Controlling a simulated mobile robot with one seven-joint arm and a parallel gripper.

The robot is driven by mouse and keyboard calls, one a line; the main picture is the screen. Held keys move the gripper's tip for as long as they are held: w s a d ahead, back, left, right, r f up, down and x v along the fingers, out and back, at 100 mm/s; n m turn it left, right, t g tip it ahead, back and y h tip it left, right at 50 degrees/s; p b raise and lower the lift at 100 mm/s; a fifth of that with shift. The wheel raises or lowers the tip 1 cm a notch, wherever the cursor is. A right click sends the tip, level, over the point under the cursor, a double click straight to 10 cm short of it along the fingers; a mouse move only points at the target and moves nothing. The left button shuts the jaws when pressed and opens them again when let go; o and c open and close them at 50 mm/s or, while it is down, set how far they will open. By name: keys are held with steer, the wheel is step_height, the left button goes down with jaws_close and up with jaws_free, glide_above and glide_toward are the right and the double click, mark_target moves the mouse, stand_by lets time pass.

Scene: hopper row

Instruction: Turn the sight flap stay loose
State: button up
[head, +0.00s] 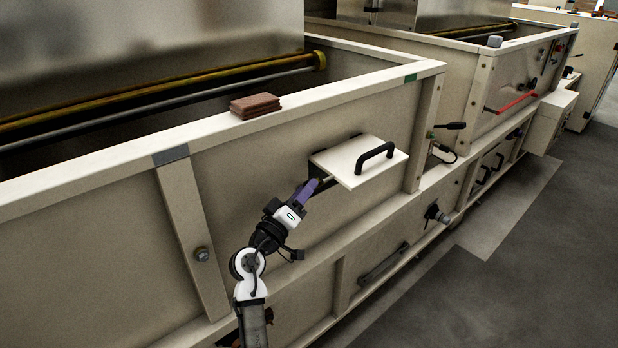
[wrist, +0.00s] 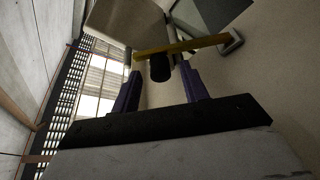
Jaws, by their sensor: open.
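The sight flap (head: 338,172) is a cream plate with a black bow handle (head: 376,152). In the head view it stands out about level from the hopper's side wall. In the wrist view, the flap stay looks like a yellow bar (wrist: 190,46) running to a bracket (wrist: 232,42) on the wall. A black knob (wrist: 160,69) shows at the bar's left part. My gripper (head: 314,184) is just below the flap's left edge. Its purple fingers are open, one on each side of the knob in the wrist view (wrist: 159,76). Contact cannot be told. The stay is hard to make out in the head view.
Brown blocks (head: 255,105) lie on the hopper's rim above left. A black lever (head: 449,126) and a dark knob (head: 436,213) stick out to the right of the flap. A grab bar (head: 384,264) is below. Grey floor (head: 540,260) is clear at right.

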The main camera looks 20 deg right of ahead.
steer(key=shift+x, duration=1.4)
steer(key=shift+a, duration=0.1)
steer(key=shift+c, duration=0.4)
jaws_close()
